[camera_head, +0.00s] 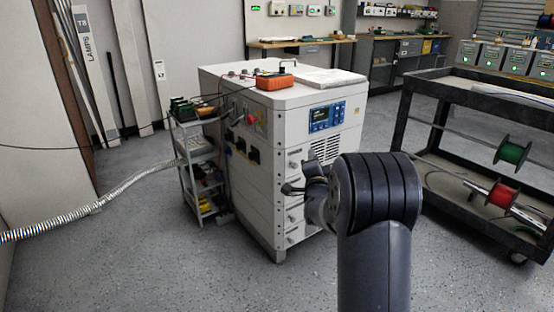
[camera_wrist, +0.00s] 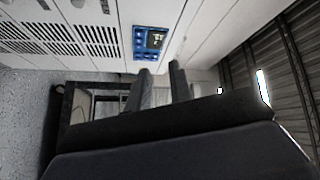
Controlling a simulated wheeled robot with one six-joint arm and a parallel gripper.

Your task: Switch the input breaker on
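A white power cabinet (camera_head: 335,130) stands mid-room and also fills the upper left of the wrist view (camera_wrist: 90,12). Its front carries a blue display panel (camera_head: 326,116), vents and several handle-like fittings. Its left side has a red and yellow rotary knob (camera_head: 250,118) and black fittings (camera_head: 253,155). I cannot tell which of these is the input breaker, or its position. My gripper (camera_wrist: 162,72) is open and empty, its two dark fingers apart, below the display panel (camera_wrist: 150,42) in the wrist view. In the head view it is before the cabinet front, partly hidden by my wrist.
An orange case (camera_head: 275,81) and papers lie on the cabinet. A small shelf cart (camera_head: 198,160) stands against its left side, with a corrugated hose (camera_head: 90,212) running to it. A black cart (camera_head: 440,205) with wire spools is at right. The floor in front is clear.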

